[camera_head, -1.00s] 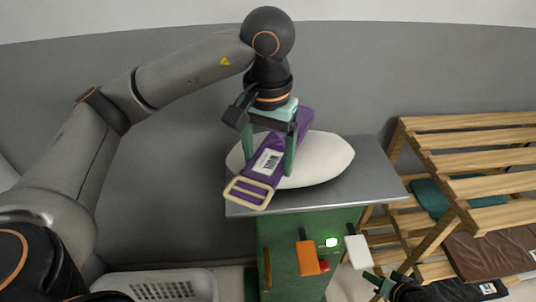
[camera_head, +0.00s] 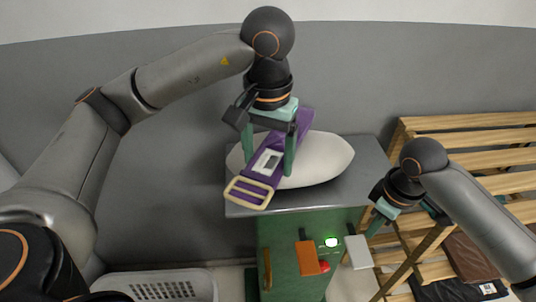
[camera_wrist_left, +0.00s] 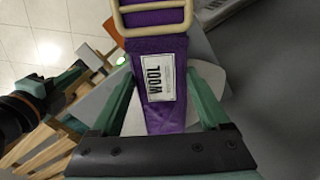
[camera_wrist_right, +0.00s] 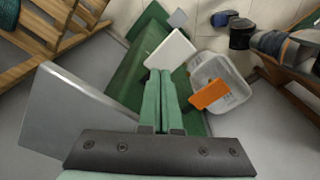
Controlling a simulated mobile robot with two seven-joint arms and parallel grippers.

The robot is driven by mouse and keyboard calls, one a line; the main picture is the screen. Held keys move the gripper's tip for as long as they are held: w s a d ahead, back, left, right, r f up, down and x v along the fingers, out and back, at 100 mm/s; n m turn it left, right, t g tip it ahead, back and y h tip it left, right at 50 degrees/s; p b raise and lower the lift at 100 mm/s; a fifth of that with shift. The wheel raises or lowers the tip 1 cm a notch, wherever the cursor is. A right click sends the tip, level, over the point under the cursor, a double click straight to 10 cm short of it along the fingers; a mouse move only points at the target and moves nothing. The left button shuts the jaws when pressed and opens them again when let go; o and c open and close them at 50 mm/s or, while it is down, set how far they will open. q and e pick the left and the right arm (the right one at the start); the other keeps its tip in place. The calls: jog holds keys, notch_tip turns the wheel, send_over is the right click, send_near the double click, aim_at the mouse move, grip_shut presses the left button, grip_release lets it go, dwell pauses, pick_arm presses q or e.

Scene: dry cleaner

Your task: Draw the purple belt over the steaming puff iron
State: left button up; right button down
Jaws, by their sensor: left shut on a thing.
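The purple belt (camera_head: 292,140) has a pale gold buckle (camera_head: 249,191) and a white label reading WOOL (camera_wrist_left: 155,80). It lies slantwise across the left part of the white oval puff iron (camera_head: 325,158), its buckle end over the table's front left edge. My left gripper (camera_head: 267,165) points down, its two fingers on either side of the belt, shut on it. Whether the belt touches the pad under the gripper is hidden. My right gripper (camera_wrist_right: 160,95) is shut and empty; its fingers are together near the white paddle (camera_head: 358,252), apart from the belt.
The puff iron sits on a grey tabletop (camera_head: 375,165) over a green cabinet (camera_head: 285,235) with an orange paddle (camera_head: 307,258), red button (camera_head: 324,267) and lit green lamp (camera_head: 332,242). A wooden rack (camera_head: 470,135) stands right. A grey basket (camera_head: 160,285) is at the lower left.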

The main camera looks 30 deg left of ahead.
aim_at(260, 174)
jog(key=n, duration=0.1)
jog(key=s+r+n, duration=0.1)
jog(key=n+h, duration=0.1)
jog(key=n, duration=0.1)
jog(key=shift+s+a+r, duration=0.2)
jog(key=shift+a+r, duration=0.05)
jog(key=shift+f, duration=2.7)
jog(key=shift+f, duration=0.15)
jog(key=shift+f, duration=1.6)
pick_arm(q)
jog(key=shift+f, duration=1.2)
pick_arm(e)
jog(key=shift+s, duration=0.1)
pick_arm(q)
jog(key=shift+s, duration=0.1)
jog(key=shift+s+d, duration=0.2)
jog(key=shift+s, duration=1.3)
